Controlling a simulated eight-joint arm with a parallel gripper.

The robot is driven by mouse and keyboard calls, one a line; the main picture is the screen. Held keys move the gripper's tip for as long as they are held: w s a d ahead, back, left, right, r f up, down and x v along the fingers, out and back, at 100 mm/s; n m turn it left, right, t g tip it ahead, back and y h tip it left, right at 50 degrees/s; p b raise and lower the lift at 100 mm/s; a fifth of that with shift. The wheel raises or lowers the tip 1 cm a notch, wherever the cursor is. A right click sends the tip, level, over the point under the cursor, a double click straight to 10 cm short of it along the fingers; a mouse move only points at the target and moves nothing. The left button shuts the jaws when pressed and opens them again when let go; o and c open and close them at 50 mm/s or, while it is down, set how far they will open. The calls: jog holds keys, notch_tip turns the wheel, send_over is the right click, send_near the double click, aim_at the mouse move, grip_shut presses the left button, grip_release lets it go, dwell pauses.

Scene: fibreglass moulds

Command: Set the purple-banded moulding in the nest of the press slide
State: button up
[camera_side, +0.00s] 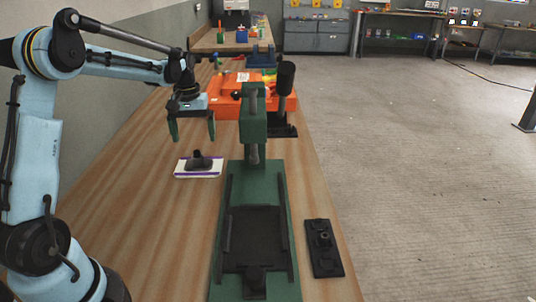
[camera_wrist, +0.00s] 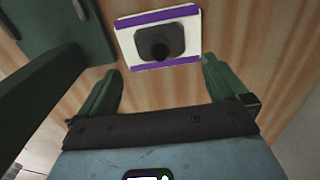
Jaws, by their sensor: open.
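The purple-banded moulding (camera_side: 183,171) lies flat on the wooden bench, left of the green press. It is a white plate with purple bands along two edges and a dark block with a knob on top. In the wrist view the moulding (camera_wrist: 127,45) shows beyond my fingertips. My gripper (camera_side: 191,136) is open and empty, above the moulding and apart from it; its green fingers also show in the wrist view (camera_wrist: 160,75). The press slide (camera_side: 255,238) is a dark plate between rails on the green press base. No moulding sits on it.
A black plate with a knob (camera_side: 322,248) lies right of the press. The green press column (camera_side: 253,115) stands close to the right of my gripper. An orange tray (camera_side: 226,108) with coloured items and a black stand (camera_side: 286,85) are behind.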

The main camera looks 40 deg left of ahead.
notch_tip(320, 180, up, 3)
jog(key=shift+r, duration=0.15)
jog(key=s+d+r+m+t, duration=0.2)
jog(key=d, duration=0.5)
jog(key=s+d+r+m+t, duration=0.1)
jog(key=s+d+r+m, duration=0.2)
jog(key=d, duration=0.3)
jog(key=s+d+f+m+t, duration=0.3)
jog(key=s+d+m+t, duration=0.1)
jog(key=s+d, duration=0.3)
jog(key=d, duration=0.2)
jog(key=shift+d+f, duration=0.3)
jog(key=shift+f, duration=0.05)
jog(key=shift+r, duration=0.1)
